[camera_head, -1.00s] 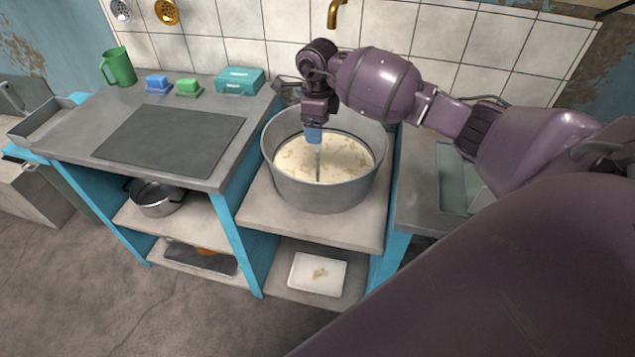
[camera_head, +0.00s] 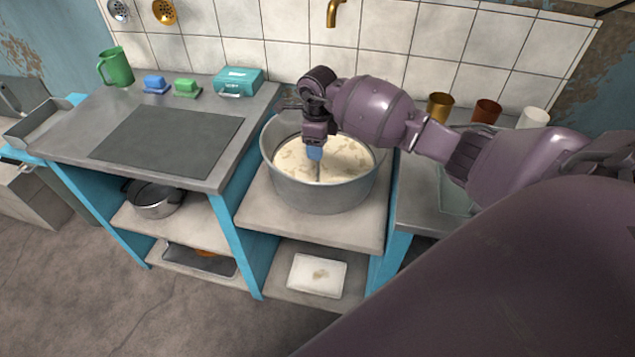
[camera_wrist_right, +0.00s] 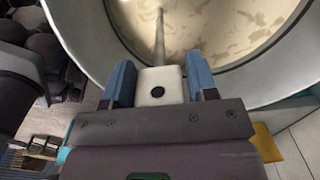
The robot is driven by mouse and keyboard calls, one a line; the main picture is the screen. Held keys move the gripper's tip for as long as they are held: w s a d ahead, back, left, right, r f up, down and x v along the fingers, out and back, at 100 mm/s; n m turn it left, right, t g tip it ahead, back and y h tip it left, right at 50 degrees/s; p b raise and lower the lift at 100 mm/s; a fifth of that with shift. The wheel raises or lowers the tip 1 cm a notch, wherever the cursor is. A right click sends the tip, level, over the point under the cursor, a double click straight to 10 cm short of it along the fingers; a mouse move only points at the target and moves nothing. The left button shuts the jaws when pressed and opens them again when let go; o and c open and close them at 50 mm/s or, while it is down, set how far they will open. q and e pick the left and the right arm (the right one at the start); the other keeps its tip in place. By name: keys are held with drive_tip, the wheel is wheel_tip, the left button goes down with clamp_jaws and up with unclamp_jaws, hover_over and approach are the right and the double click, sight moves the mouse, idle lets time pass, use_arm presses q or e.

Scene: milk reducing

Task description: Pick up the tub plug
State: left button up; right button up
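The tub plug shows in the right wrist view as a white block-shaped grip (camera_wrist_right: 160,85) with a dark round hole and a thin rod reaching into the tub's pale liquid. In the head view, a short length of the rod (camera_head: 317,173) shows; its lower end is hidden in the liquid. My right gripper (camera_head: 314,153) points down over the large grey tub (camera_head: 318,194). Its blue fingers (camera_wrist_right: 160,82) stand on either side of the grip and look open, with narrow gaps beside it. My left gripper is not in view.
The tub stands on a lower counter between two blue-framed units. Its raised rim surrounds the gripper's workspace. A brass tap (camera_head: 335,12) hangs behind it. Cups, including a gold one (camera_head: 440,106), stand at right. A teal box (camera_head: 239,81) sits at back left.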

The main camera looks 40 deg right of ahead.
clamp_jaws()
drive_tip(key=shift+r, duration=0.1)
